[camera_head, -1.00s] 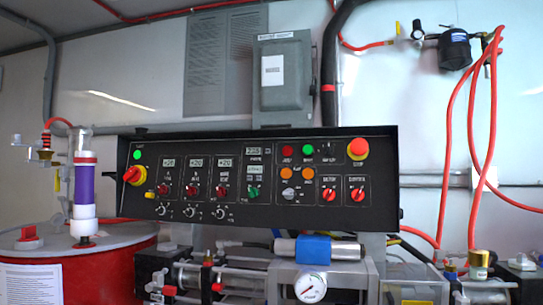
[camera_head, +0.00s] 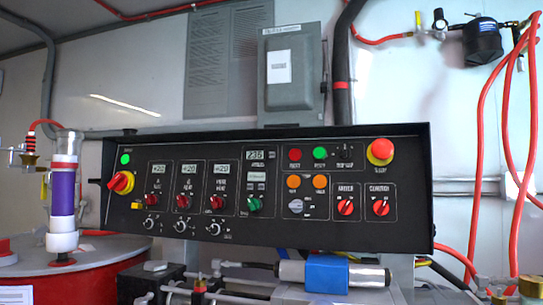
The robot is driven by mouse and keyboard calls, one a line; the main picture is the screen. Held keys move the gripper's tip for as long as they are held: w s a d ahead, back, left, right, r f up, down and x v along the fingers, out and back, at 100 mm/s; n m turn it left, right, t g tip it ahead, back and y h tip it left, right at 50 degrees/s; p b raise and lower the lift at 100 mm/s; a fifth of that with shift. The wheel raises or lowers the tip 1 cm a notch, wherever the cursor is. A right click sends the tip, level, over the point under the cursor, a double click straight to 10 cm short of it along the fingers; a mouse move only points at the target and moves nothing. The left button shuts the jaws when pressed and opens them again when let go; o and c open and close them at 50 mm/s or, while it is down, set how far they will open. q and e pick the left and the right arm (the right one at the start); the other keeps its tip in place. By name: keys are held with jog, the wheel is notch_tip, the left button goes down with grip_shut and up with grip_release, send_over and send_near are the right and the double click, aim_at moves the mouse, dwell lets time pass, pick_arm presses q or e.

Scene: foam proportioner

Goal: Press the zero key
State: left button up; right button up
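The black control panel (camera_head: 310,228) spans the middle of the head view. Its labels are too small to read clearly, so I cannot tell which control is the zero key. A digital display (camera_head: 261,154) sits near the panel's middle, with small light-coloured fields (camera_head: 256,182) below it and a green knob (camera_head: 254,204) under those. Red (camera_head: 295,154) and green (camera_head: 320,153) round buttons and two orange ones (camera_head: 293,181) are to the right. Neither of my grippers is in view, and nothing touches the panel.
A red mushroom stop button (camera_head: 380,149) protrudes at the panel's upper right and a red-yellow rotary switch (camera_head: 121,182) at its left. A clear-and-purple cylinder (camera_head: 62,195) stands left of the panel. A blue-banded cylinder (camera_head: 327,273) lies below it. Red hoses (camera_head: 474,150) hang at the right.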

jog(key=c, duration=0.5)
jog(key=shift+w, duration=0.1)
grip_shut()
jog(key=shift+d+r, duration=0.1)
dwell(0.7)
